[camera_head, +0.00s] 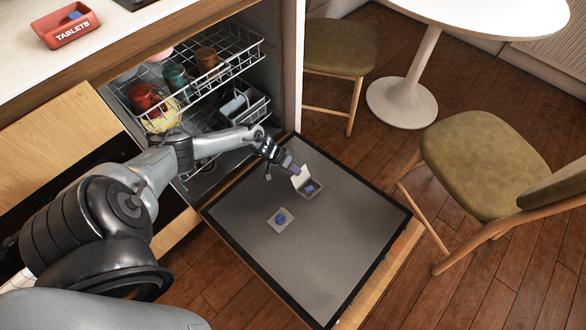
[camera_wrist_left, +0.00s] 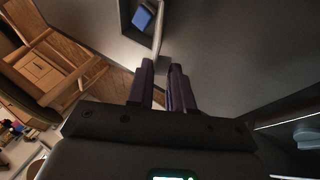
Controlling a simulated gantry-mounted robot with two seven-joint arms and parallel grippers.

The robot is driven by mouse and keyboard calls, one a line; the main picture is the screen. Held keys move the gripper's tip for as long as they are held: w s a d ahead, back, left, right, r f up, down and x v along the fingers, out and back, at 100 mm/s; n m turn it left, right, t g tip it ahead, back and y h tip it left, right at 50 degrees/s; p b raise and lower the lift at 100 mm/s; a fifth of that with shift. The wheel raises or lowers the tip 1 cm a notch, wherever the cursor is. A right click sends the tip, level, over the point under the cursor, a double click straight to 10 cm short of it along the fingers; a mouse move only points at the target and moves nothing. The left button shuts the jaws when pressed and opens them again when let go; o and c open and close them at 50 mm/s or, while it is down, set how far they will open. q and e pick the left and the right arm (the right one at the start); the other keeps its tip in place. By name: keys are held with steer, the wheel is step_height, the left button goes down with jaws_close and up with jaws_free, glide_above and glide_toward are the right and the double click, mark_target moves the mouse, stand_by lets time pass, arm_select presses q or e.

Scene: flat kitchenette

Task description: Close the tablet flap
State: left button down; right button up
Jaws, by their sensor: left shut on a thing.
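The tablet flap (camera_head: 299,177) is a small pale lid that stands raised at the edge of the tablet compartment (camera_head: 316,193) in the open dishwasher door. A blue tablet (camera_head: 309,188) lies in the compartment; it also shows in the left wrist view (camera_wrist_left: 143,17). My left gripper (camera_head: 290,163) is at the raised flap, on its side away from the compartment. In the left wrist view, the purple fingers (camera_wrist_left: 161,72) are close together, with the flap's thin edge (camera_wrist_left: 158,35) between their tips. My right gripper is out of view.
The upper rack (camera_head: 225,72) holds cups and bowls. A red tablets box (camera_head: 66,27) sits on the counter. Chairs (camera_head: 480,160) and a round table (camera_head: 490,12) stand to the right.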

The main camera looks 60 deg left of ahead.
mark_target(303, 174)
arm_select(q)
steer(key=shift+d+r+y+p, duration=0.2)
steer(key=shift+r+y+p, duration=0.15)
steer(key=shift+p, duration=0.7)
steer(key=y+p, duration=0.1)
steer(key=p, duration=0.1)
steer(key=d+y+p, duration=0.1)
steer(key=p, duration=0.1)
steer(key=d+r+g+y+p, duration=0.1)
steer(key=p, duration=0.1)
steer(key=shift+w+d+m, duration=0.25)
steer(key=shift+w+m, duration=0.1)
steer(key=shift+m, duration=0.05)
steer(key=shift+w+d+p, duration=0.1)
steer(key=shift+d+p, duration=0.1)
steer(key=shift+p, duration=0.35)
steer(key=shift+w+d+f+m+g+y+p, duration=0.15)
steer(key=shift+d+g+y+p, duration=0.2)
steer(key=shift+y, duration=0.35)
steer(key=shift+w+d+m+g+y+p, duration=0.1)
steer(key=shift+d+m+g+y+p, duration=0.05)
steer(key=shift+d+y+p, duration=0.4)
steer(key=shift+a, duration=0.15)
steer(key=c, duration=1.1)
jaws_free()
steer(key=shift+s, duration=0.1)
